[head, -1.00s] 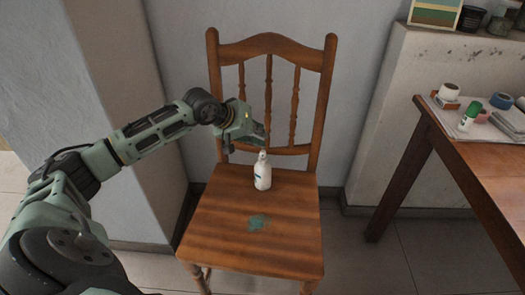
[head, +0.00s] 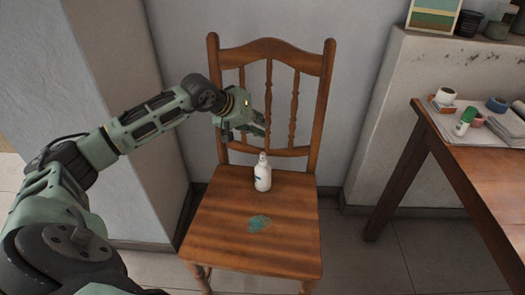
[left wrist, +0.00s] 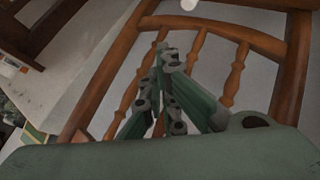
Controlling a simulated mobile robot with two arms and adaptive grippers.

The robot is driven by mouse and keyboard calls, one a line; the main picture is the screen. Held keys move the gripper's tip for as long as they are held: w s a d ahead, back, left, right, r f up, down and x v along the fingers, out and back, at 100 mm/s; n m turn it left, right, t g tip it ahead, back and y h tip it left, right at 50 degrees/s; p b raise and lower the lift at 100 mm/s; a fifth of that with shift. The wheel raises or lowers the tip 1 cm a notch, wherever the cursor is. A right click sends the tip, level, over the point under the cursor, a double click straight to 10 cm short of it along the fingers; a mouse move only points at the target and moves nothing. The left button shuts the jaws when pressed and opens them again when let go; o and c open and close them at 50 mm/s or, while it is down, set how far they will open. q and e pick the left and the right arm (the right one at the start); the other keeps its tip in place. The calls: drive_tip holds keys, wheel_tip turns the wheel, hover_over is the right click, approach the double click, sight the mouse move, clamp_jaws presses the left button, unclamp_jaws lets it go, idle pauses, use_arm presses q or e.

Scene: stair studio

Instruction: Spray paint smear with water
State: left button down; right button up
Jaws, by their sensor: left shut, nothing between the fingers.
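The white spray bottle (head: 263,173) stands upright on the wooden chair's seat (head: 215,225), toward the back. The blue-green paint smear (head: 259,223) lies on the seat in front of it. My left gripper (head: 264,130) is shut and empty, above and behind the bottle, in front of the chair's backrest. There is a gap between gripper and bottle. In the left wrist view my left gripper (left wrist: 165,62) has its fingers together with nothing between them. My right gripper is not in view.
The chair's backrest (head: 270,46) rises close behind my left gripper, with the wall behind it. A wooden table (head: 484,160) at the right bears tape rolls, a green-and-white bottle (head: 465,121) and papers. Floor shows between chair and table.

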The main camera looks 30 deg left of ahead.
use_arm(q)
drive_tip(key=shift+r, duration=0.45)
